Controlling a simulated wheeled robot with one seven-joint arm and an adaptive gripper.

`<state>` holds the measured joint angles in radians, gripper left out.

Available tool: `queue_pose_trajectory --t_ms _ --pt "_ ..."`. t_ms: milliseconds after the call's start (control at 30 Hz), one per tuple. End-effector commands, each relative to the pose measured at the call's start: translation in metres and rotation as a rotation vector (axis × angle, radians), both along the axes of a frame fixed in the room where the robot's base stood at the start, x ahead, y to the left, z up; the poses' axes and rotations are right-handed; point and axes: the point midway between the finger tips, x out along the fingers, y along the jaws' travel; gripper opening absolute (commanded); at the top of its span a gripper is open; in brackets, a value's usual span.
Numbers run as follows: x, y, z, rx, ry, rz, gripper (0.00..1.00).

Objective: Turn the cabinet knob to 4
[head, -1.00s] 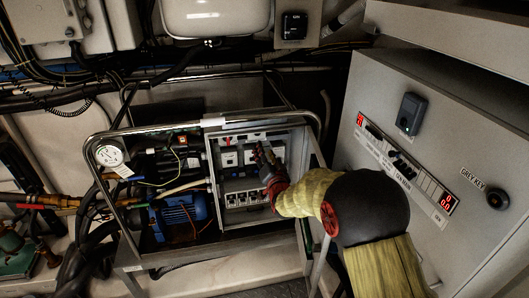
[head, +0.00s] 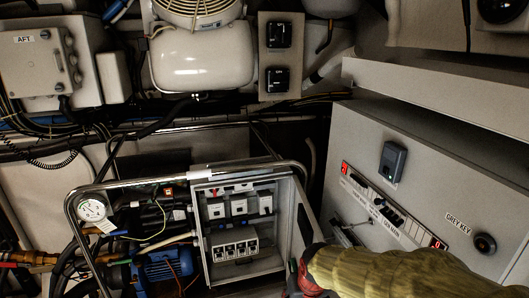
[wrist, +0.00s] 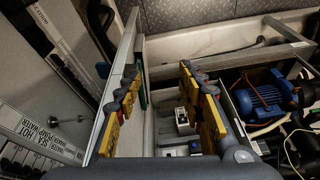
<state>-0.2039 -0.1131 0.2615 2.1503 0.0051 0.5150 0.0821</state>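A round black knob (head: 485,243) sits on the grey cabinet (head: 440,165) at the right, beside a "GREY KEY" label. Its pointer and any numbers are too small to read. My gripper (head: 296,284) is low in the head view, in front of the small open box and left of the knob; its fingers are mostly hidden there. In the wrist view my gripper (wrist: 160,98) has its yellow fingers wide apart. Nothing is held between them. The left finger overlaps the open box door (wrist: 138,60); I cannot tell if they touch.
The small open box (head: 205,245) holds several switches and has its door (head: 304,225) swung out. A metal rail frame (head: 75,205) surrounds it. The grey cabinet carries a switch strip (head: 385,205) with red displays. A blue motor (wrist: 260,93) is at the wrist view's right.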

Motion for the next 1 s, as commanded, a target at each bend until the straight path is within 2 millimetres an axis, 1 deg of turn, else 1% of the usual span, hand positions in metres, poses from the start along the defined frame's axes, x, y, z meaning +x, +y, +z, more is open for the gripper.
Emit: queue_pose_trajectory --t_ms 33,67,100,167,200,300,400,433,500,600,700,800,1000 --pt "-0.023 -0.011 0.014 -0.009 0.019 0.002 0.39" --pt "-0.036 -0.017 0.020 -0.015 0.034 0.005 0.39" --pt "-0.055 -0.024 0.028 -0.022 0.053 0.007 0.39" --pt "-0.081 -0.035 0.041 -0.031 0.076 0.009 0.39" --pt "-0.099 -0.042 0.049 -0.034 0.085 0.007 0.39" --pt "-0.138 -0.057 0.068 -0.040 0.092 -0.005 0.39" --pt "-0.169 -0.069 0.085 -0.038 0.066 -0.029 0.39" --pt "-0.175 -0.073 0.090 -0.036 0.049 -0.038 0.39" --pt "-0.185 -0.079 0.103 -0.031 -0.004 -0.058 0.39" --pt "-0.192 -0.086 0.121 -0.025 -0.077 -0.083 0.39" --pt "-0.195 -0.091 0.138 -0.021 -0.136 -0.103 0.39" --pt "-0.196 -0.094 0.146 -0.019 -0.163 -0.116 0.39" --pt "-0.196 -0.096 0.147 -0.020 -0.167 -0.126 0.39"
